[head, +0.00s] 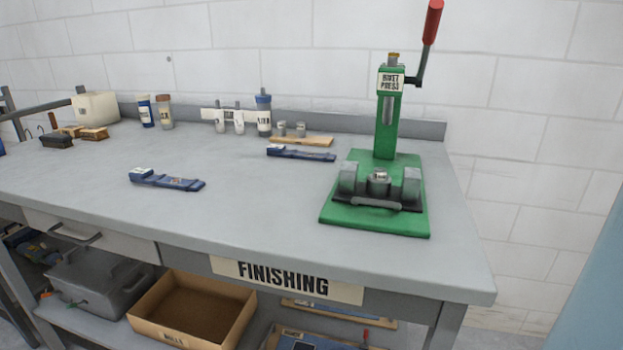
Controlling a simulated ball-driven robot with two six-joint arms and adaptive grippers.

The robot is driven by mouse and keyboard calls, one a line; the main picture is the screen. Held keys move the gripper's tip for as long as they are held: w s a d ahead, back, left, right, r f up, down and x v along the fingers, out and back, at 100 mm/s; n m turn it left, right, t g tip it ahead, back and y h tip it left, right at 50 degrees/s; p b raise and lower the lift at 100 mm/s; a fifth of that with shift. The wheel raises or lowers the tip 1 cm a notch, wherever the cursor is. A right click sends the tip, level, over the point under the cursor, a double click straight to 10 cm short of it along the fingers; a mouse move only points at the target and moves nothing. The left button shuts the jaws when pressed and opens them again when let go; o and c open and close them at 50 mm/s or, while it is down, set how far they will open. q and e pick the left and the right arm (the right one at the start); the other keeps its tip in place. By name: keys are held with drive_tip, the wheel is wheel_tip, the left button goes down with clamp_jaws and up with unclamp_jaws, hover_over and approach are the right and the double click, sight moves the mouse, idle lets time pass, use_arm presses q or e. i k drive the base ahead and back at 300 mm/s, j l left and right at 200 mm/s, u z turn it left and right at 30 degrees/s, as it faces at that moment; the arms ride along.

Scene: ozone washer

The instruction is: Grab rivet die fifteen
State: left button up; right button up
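A green rivet press (388,130) with a red-knobbed lever stands at the right of the grey bench. A short metal cylinder (379,183) sits at the middle of its base, between two grey blocks. Behind and left of the press, a small wooden board (318,141) carries two small metal cylinders, a left one (282,128) and a right one (300,130), that look like dies. No number can be read on any of them, so I cannot tell which is die fifteen. Neither of my grippers is in view.
The bench (250,205) is clear at the front. Two blue strap-like items lie on it, one in front (167,180) and one near the board (300,153). A blue-capped bottle (264,113) and two slim containers stand left of the dies. A wall closes the back.

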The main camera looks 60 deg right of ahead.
sight(380, 173)
drive_tip(key=z, duration=2.05)
